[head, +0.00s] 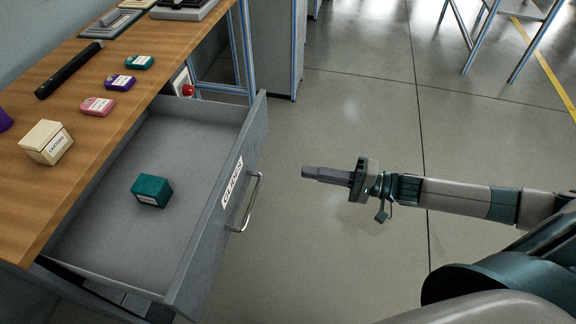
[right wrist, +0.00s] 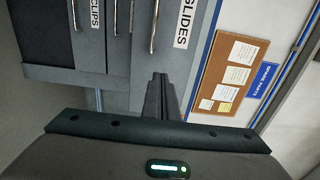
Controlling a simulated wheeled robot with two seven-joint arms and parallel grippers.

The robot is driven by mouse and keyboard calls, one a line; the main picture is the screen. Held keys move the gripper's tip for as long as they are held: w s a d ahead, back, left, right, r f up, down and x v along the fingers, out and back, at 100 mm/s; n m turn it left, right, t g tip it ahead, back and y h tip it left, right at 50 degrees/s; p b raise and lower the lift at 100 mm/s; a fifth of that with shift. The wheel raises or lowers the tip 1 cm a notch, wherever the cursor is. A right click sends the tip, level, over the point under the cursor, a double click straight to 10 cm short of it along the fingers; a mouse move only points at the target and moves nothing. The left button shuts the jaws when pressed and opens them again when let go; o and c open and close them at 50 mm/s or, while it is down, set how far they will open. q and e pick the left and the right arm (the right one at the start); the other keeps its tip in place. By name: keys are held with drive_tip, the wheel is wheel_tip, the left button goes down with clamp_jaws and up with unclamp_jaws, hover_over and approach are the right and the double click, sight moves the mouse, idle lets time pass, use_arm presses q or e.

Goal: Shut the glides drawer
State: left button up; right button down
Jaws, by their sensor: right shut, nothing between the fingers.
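The glides drawer (head: 215,195) is a grey drawer pulled well out from under the wooden workbench at the left of the head view. Its front carries a "GLIDES" label (head: 232,183) and a metal bar handle (head: 247,203). A teal box (head: 151,190) lies inside it. My right gripper (head: 308,172) is shut and empty, to the right of the drawer front and apart from it, pointing left toward it. In the right wrist view the shut fingers (right wrist: 158,90) point toward the drawer front, with the handle (right wrist: 154,28) and label (right wrist: 183,24) beyond. My left gripper is not in view.
The workbench top (head: 70,165) holds a cream box (head: 46,142), several small coloured boxes and a black bar (head: 69,70). A red knob (head: 187,90) shows behind the drawer. The floor (head: 340,240) between drawer and gripper is clear. A "CLIPS" drawer (right wrist: 88,45) shows beside it.

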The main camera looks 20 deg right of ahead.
drive_tip(key=p, duration=0.2)
approach(248, 161)
drive_tip(key=x, duration=0.5)
drive_tip(key=shift+d, duration=0.15)
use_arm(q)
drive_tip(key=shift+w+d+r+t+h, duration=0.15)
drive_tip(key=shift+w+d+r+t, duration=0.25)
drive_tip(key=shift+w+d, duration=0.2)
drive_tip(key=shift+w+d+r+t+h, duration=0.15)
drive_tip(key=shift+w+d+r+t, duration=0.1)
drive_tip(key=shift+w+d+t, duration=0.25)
use_arm(e)
drive_tip(key=shift+x, duration=0.85)
drive_tip(key=shift+f, duration=0.15)
drive_tip(key=shift+w, duration=0.1)
